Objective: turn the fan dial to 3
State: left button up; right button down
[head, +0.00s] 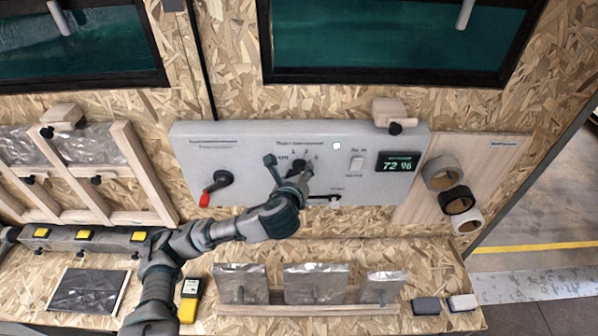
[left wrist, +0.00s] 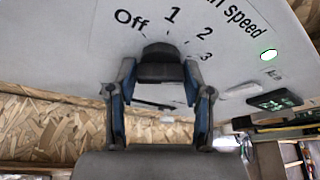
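The fan dial is a black knob (left wrist: 160,64) on a pale grey panel (head: 250,150). In the left wrist view the labels Off, 1, 2 and 3 curve around its upper side, with Off at left and 3 at right. I cannot tell which mark it points to. My left gripper (left wrist: 160,76) has one finger on each side of the knob, and both fingertips appear to touch it. In the head view my left gripper (head: 301,177) is at the panel's middle and partly covers the dial. My right gripper is not in view.
To the right are a white switch (head: 356,163) and a display reading 72 % (head: 397,162). Tape rolls (head: 456,200) hang further right. Foil packets (head: 315,283) stand on the bench below.

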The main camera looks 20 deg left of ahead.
pick_arm(q)
jog(key=o, duration=0.4)
jog(key=shift+f, duration=0.35)
jog(key=shift+r, duration=0.15)
jog(key=shift+r, duration=0.1)
jog(key=v, duration=0.7)
jog(key=shift+s, duration=0.15)
jog(key=shift+s, duration=0.1)
